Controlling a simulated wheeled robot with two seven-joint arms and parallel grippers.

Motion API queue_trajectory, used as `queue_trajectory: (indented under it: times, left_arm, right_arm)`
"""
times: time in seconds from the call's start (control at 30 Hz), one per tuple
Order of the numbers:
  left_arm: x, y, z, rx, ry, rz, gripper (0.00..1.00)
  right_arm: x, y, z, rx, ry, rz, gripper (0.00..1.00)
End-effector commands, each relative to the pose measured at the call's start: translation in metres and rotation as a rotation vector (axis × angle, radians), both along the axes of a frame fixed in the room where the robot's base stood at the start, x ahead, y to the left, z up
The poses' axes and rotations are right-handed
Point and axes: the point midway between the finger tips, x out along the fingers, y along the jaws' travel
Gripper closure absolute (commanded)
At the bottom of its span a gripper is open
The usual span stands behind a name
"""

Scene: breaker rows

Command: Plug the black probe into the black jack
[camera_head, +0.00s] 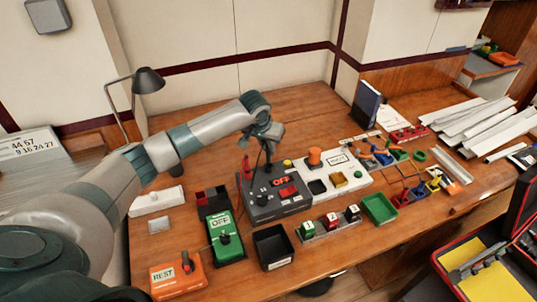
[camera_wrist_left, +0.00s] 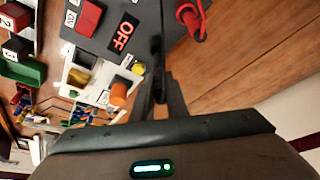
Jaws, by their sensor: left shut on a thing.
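My left gripper (camera_head: 268,150) is above the back of the dark grey meter box (camera_head: 285,208), pointing down. It is shut on the black probe (camera_wrist_left: 158,80), a thin dark upright shape between the fingers in the wrist view. The box carries a lit red OFF display (camera_head: 281,181) and a red switch (camera_head: 289,192). A red probe (camera_head: 247,170) stands at the box's back left; its red lead shows in the wrist view (camera_wrist_left: 192,18). The black jack cannot be made out clearly; whether the probe tip touches the box cannot be told. My right gripper is not in view.
A green OFF box (camera_head: 226,247), an orange REST box (camera_head: 178,277) and an open black bin (camera_head: 273,248) stand in front. A white panel (camera_head: 335,170) with an orange knob stands right. A desk lamp (camera_head: 146,82) is behind. Bare wood lies behind the meter box.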

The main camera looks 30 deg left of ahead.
Motion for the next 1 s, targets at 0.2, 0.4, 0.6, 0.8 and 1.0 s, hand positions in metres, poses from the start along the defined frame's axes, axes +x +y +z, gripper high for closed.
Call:
queue_trajectory:
  times: [0.2,0.4,0.6,0.8,1.0]
  left_arm:
    - [0.000,-0.001,-0.007,0.001,0.002,0.000,1.00]
    - [-0.001,-0.001,-0.030,0.001,0.003,0.000,1.00]
    - [0.000,0.000,-0.040,0.000,-0.001,0.000,1.00]
    - [0.000,0.000,-0.040,0.000,0.000,0.000,1.00]
    - [0.000,0.000,-0.043,0.000,0.000,0.000,0.73]
  right_arm:
    - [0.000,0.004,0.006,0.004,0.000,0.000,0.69]
    - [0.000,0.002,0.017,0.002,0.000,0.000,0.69]
    - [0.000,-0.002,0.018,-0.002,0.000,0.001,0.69]
    - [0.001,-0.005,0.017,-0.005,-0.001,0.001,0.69]
    - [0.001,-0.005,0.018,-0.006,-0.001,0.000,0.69]
